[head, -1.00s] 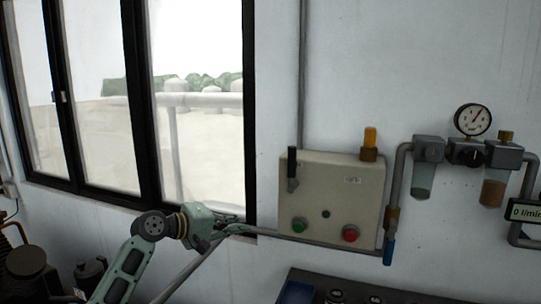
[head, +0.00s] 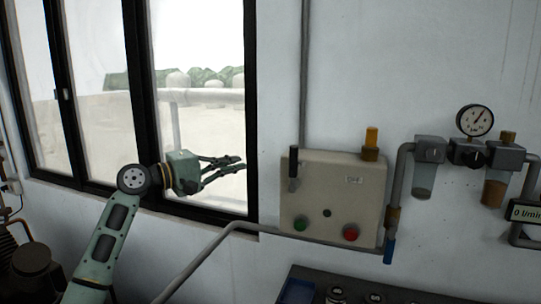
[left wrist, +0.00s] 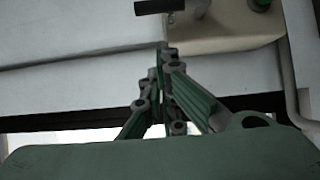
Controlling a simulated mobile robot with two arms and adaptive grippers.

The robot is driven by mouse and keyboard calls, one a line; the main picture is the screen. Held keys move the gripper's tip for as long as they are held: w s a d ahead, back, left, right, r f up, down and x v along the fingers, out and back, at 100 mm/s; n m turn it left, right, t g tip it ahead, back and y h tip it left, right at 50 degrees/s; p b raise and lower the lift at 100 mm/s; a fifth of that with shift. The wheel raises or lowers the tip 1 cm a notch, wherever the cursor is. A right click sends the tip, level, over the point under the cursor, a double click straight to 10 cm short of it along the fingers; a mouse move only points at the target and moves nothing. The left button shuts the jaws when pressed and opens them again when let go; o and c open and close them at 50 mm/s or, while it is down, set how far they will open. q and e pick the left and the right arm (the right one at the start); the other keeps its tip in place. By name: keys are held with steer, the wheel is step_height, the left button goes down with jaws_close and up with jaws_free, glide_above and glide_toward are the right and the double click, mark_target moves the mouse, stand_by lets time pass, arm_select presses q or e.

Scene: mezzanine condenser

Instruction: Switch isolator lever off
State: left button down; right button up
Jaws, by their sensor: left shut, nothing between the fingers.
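The isolator lever (head: 293,162) is a black handle on the upper left of a beige control box (head: 345,200) on the wall. In the head view it stands upright. The lever also shows at the top of the left wrist view (left wrist: 160,6), on the box (left wrist: 225,30). My left gripper (head: 241,164) is to the left of the lever, at about its height in the picture, in front of the window edge, apart from the box. Its fingers are shut and empty; they also show in the left wrist view (left wrist: 165,50). My right gripper is not in view.
The box also carries a green button (head: 301,224), a red button (head: 351,232) and an amber beacon (head: 371,142). Pipes with a blue-handled valve (head: 389,250) and a gauge (head: 475,120) are to the right. A dark shelf (head: 350,280) lies below. Wall between gripper and box is clear.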

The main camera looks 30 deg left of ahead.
mark_target(293, 169)
arm_select(q)
steer(key=w+d+p, duration=0.6)
steer(key=w, duration=0.3)
steer(key=shift+d, duration=0.25)
steer(key=shift+w, duration=0.1)
steer(key=shift+a, duration=0.1)
